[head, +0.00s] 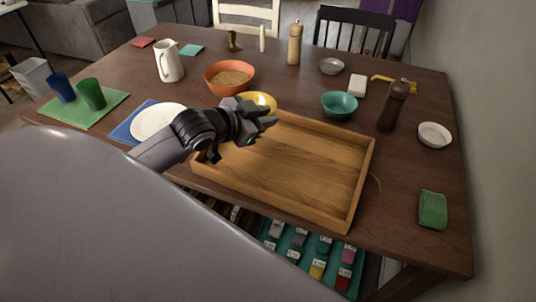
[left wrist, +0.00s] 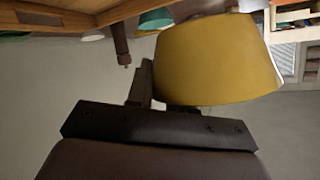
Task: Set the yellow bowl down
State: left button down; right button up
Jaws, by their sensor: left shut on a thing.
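The yellow bowl (head: 262,99) is in the grasp of my left gripper (head: 265,119), which partly hides it in the head view. In the left wrist view the yellow bowl (left wrist: 217,60) fills the upper right, close to the gripper's fingers (left wrist: 145,85). The bowl is over or just beyond the back left part of the wooden tray (head: 300,170); its height above the surface cannot be told. My right gripper is not in view.
The wooden tray's floor looks empty. An orange bowl (head: 230,66) stands behind the gripper, a teal bowl (head: 339,113) and a brown pepper mill (head: 393,105) to the right. A white plate (head: 158,123) lies left, beside my arm.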

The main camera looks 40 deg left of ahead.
pick_arm(q)
notch_tip(320, 180, down, 12)
jog(key=shift+r+b, duration=0.15)
jog(key=shift+b, duration=0.55)
jog(key=c, duration=1)
grip_release()
jog(key=p+v, duration=0.1)
jog(key=v, duration=1.1)
